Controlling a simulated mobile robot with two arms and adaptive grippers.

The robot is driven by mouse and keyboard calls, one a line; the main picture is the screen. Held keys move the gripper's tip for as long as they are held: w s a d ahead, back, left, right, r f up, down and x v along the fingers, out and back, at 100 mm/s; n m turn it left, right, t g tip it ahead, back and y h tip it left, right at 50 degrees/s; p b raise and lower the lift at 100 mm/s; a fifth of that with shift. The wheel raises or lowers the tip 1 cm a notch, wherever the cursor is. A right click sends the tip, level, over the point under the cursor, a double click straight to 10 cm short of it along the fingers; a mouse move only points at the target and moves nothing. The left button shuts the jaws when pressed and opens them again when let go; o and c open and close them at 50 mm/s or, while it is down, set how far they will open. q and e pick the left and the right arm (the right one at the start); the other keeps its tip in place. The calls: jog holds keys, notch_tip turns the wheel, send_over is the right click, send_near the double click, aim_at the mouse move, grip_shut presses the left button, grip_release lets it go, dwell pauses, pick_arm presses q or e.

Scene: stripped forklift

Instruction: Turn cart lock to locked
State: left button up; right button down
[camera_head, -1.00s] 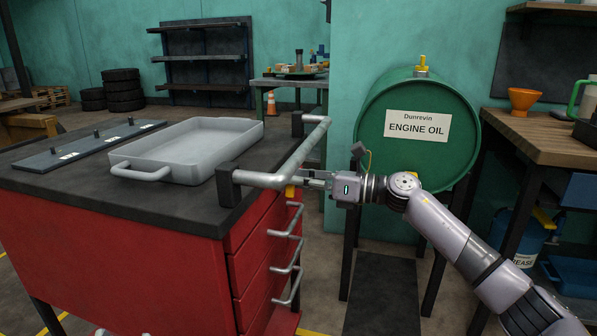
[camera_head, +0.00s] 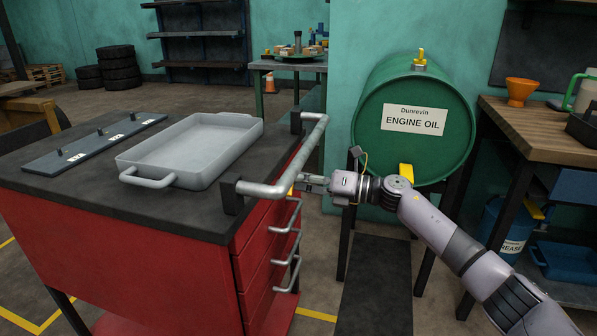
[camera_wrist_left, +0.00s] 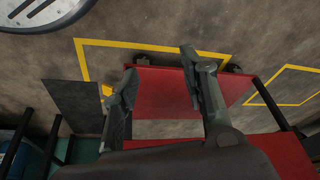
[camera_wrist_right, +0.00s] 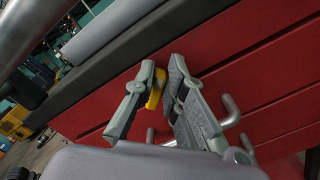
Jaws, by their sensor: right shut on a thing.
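The red cart (camera_head: 120,240) with a dark top stands at the left in the head view. Its cart lock appears to be the small yellow lever (camera_wrist_right: 155,92) by the drawer side, below the grey push bar (camera_head: 285,170). In the head view only a bit of yellow (camera_head: 291,190) shows behind my fingers. My right gripper (camera_head: 313,184) reaches in from the right under the bar. In the right wrist view its fingers (camera_wrist_right: 164,68) are closed around the lever. My left gripper (camera_wrist_left: 158,65) is open and empty, low near the red metal; the head view does not show it.
A grey tray (camera_head: 122,161) and a dark plate with pegs (camera_head: 95,144) lie on the cart top. Drawer handles (camera_head: 287,245) stick out below my right gripper. A green oil drum (camera_head: 450,120) stands behind my right arm. A wooden workbench (camera_head: 530,125) is at the right.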

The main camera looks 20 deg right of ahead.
jog(key=shift+w+r+m+p, duration=0.1)
jog(key=shift+r+m+p, duration=0.1)
jog(key=shift+m+p, duration=0.35)
jog(key=m+p, duration=0.3)
jog(key=shift+w+f+m, duration=0.15)
jog(key=shift+m, duration=0.1)
jog(key=m+p, duration=0.1)
jog(key=m, duration=0.1)
jog(key=f+m+p, duration=0.1)
jog(key=p, duration=0.1)
jog(key=shift+w+d+m, duration=0.1)
jog(key=shift+m, duration=0.3)
pick_arm(q)
jog(key=s+f+g, duration=0.1)
jog(key=s+f, duration=0.2)
jog(key=f, duration=1.8)
jog(key=shift+f, duration=0.35)
pick_arm(e)
jog(key=shift+m, duration=0.3)
jog(key=c, duration=1.8)
grip_release()
pick_arm(q)
jog(key=shift+a, duration=0.1)
pick_arm(e)
jog(key=shift+o, duration=0.8)
jog(key=shift+f, duration=0.2)
